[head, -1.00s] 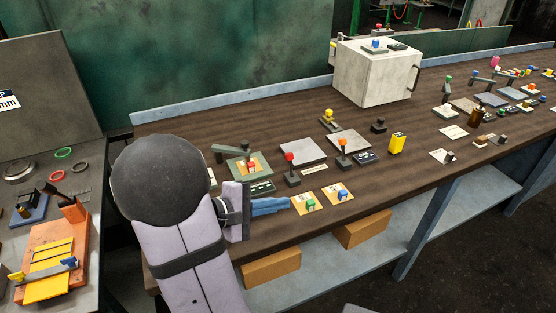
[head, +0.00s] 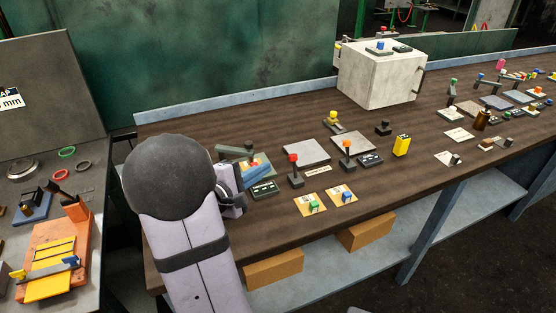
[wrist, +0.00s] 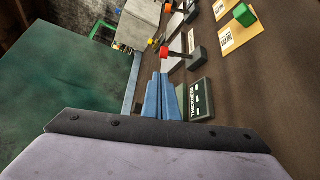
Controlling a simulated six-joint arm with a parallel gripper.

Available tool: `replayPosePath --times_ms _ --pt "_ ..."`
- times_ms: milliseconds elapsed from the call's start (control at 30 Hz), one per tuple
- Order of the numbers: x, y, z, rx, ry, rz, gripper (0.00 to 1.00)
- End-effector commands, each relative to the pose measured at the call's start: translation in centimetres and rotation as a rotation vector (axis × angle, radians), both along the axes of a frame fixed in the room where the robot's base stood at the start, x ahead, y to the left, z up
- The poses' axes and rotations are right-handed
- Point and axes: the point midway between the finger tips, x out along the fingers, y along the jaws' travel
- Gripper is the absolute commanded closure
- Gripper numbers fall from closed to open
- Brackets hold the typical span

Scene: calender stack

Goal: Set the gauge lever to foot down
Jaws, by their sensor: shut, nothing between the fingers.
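A thickness gauge stand with a dark arm (head: 234,150) stands near the left of the bench. My gripper (head: 262,162) is shut and empty; its blue fingers are over the stand's plate and hide part of it. The fingers also show in the wrist view (wrist: 163,76). A dark box (head: 265,189) lies just in front of the stand; in the wrist view (wrist: 200,100) it reads "THICKNESS" beside the fingers. A lever with a red knob (head: 293,158) stands upright to the right, apart from the fingers. I cannot tell which lever is the gauge's.
A lever with an orange knob (head: 347,144) stands farther right, past a grey plate (head: 307,152). Two yellow cards (head: 309,204) with coloured blocks lie at the front edge. A white cabinet (head: 375,75) stands at the back. Bare wood lies behind the stand.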

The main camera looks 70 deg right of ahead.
Motion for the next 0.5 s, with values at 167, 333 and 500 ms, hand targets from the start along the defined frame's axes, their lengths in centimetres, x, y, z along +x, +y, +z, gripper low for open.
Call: replayPosePath --times_ms 167,333,500 --pt "-0.3 -1.0 -0.1 0.000 0.001 -0.003 1.00" --pt "-0.8 -3.1 -0.6 0.002 0.001 -0.003 1.00" --pt "-1.4 -5.7 -1.1 0.002 0.002 -0.004 1.00"
